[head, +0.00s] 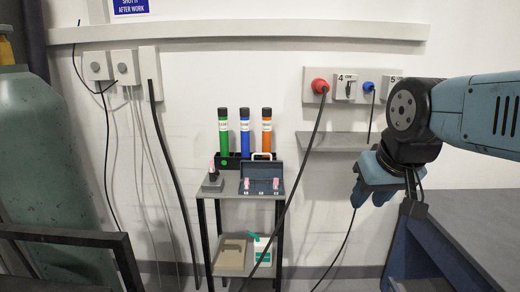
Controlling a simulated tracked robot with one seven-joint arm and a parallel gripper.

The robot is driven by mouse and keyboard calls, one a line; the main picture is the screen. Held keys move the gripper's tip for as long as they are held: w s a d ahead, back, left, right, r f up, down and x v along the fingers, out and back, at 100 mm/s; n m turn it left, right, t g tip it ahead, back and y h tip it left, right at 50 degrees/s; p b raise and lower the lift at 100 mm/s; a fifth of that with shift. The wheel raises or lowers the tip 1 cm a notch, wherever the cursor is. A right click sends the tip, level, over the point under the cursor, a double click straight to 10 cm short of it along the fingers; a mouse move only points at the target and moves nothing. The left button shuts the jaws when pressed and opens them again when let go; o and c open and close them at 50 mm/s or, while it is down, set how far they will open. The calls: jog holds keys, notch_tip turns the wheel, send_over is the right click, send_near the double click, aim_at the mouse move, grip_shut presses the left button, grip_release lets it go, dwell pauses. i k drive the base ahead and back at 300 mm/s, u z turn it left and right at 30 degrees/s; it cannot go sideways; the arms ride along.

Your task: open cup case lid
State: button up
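A dark blue-grey case (262,170), which I take to be the cup case, sits on the top shelf of a small cart, left of centre in the head view. Two small pink-and-white pieces show at its front. The picture is too small to tell whether they are latches or cups, or whether the lid is raised. A pale handle-like shape shows at its back edge. My gripper (371,199) hangs at the right with blue fingers pointing down, well apart from the case. Nothing is seen in it. The gap between its fingers is unclear.
Green, blue and orange tubes (245,134) stand in a rack behind the case. A small joystick-like box (212,182) is left of it. A dark cable (305,165) hangs across the cart's right side. A wall shelf (335,142) and a workbench (470,225) are at the right.

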aim_at(255, 170)
jog(key=u, duration=0.1)
jog(key=i, duration=1.1)
jog(key=z, duration=0.2)
